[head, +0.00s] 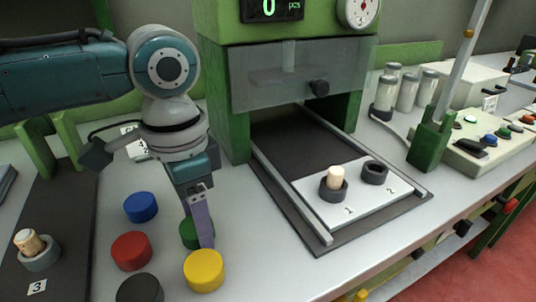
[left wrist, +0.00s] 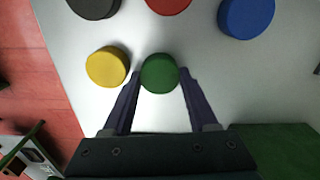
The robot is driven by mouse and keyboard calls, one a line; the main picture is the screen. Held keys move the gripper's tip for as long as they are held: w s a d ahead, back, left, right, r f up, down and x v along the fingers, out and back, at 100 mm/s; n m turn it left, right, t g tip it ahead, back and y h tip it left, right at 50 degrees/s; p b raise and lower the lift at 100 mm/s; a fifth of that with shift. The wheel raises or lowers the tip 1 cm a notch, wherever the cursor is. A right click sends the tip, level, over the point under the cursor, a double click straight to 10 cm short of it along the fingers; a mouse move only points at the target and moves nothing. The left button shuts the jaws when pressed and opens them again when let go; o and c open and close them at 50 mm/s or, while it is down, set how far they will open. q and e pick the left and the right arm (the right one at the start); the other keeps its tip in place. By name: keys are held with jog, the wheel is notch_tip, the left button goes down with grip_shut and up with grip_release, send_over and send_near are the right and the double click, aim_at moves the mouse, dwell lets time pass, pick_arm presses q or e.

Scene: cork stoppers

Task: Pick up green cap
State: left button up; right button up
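The green cap (head: 187,233) stands on the light table, partly hidden behind my left gripper's finger in the head view. In the left wrist view the green cap (left wrist: 159,73) lies between the two fingertips. My left gripper (head: 203,238) points down at it. Its purple fingers (left wrist: 161,85) are open, one on each side of the cap, with little space left on either side. I cannot tell whether they touch it. My right gripper is in neither view.
Yellow cap (head: 204,270) sits close beside the green one; red (head: 131,250), blue (head: 140,207) and black (head: 139,289) caps stand to the left. A green press (head: 235,110) rises behind, with a white plate (head: 360,205) holding ring holders. A cork in a ring (head: 38,257) stands far left.

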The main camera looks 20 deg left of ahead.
pick_arm(q)
jog(key=c, duration=0.7)
jog(key=shift+c, duration=0.2)
